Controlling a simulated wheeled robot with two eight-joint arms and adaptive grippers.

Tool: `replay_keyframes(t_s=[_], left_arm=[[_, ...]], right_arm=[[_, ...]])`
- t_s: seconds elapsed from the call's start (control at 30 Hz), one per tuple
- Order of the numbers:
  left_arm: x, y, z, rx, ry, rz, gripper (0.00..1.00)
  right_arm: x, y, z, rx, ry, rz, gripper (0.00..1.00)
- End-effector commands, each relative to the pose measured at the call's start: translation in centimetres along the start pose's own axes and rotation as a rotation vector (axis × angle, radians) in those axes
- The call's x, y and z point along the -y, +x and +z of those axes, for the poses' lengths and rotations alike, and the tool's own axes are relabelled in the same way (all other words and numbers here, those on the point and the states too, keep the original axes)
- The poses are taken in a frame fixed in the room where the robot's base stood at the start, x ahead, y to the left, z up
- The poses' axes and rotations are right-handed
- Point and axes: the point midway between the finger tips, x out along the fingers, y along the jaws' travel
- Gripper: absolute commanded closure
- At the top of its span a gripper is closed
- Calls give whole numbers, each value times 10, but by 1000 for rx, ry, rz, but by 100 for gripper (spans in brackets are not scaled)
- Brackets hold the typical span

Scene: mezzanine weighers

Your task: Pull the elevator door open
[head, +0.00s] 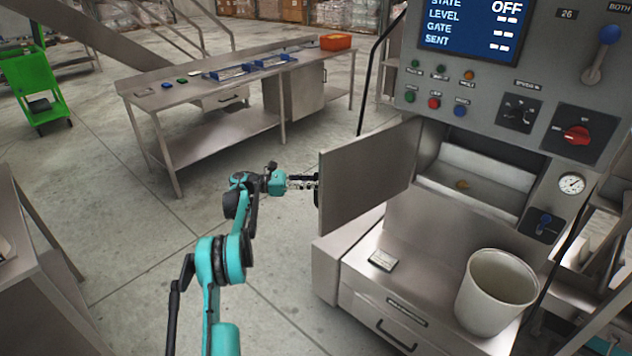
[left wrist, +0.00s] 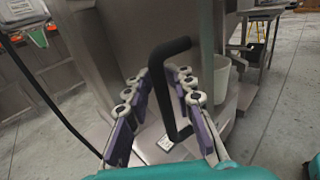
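The elevator door (head: 368,172) is a flat grey metal panel on the front of the grey machine. In the head view it stands swung outward, with the recess behind it exposed. Its black bar handle (left wrist: 163,98) shows in the left wrist view. My left gripper (head: 308,182) is at the door's outer left edge, on the handle side. In the left wrist view my left gripper (left wrist: 158,78) has its purple-padded fingers apart, one on each side of the handle, with gaps visible. The handle is mostly hidden in the head view. My right gripper is in neither view.
The control panel (head: 510,85) reads OFF above the recess. A pale bucket (head: 495,290) and a small flat item (head: 383,260) sit on the machine's lower ledge. A workbench (head: 215,145) stands behind. Floor left of the door is clear.

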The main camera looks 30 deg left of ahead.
Motion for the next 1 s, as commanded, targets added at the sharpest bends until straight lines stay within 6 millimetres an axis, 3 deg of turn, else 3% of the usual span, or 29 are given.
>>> replay_keyframes(t_s=[0.3,0.43,0.8,1.0], left_arm=[[0,1,1,2,0,-1,66],[-1,-8,1,2,0,2,66],[-1,-85,0,1,0,3,66],[0,-112,0,1,0,1,66]], right_arm=[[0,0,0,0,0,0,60],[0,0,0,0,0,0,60],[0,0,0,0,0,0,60],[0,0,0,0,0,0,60]])
